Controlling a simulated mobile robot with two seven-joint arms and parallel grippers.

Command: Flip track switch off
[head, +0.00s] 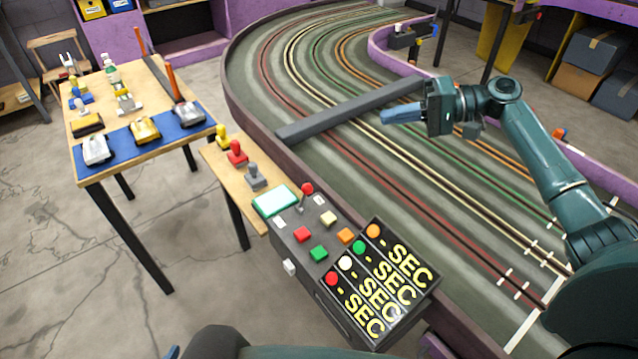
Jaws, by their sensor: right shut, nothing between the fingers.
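The dark control box (283,235) stands at the near edge of the slot track, in the lower middle of the head view. A small lever with a red ball knob (307,188) rises from its top, beside a pale green panel (276,201). A small white part (289,267) sticks out of its left side. I cannot tell for sure which of these is the track switch, or its on or off state. My right gripper (384,117) is shut and empty. It is over the track, up and right of the box, touching no control. My left gripper is out of view.
Red, green, white and orange buttons and a sloped "SEC" display (378,285) share the box. A wooden shelf (219,166) holds yellow, red and grey controllers. A dark beam (350,108) spans the track. A table (105,165) with toy cars stands left.

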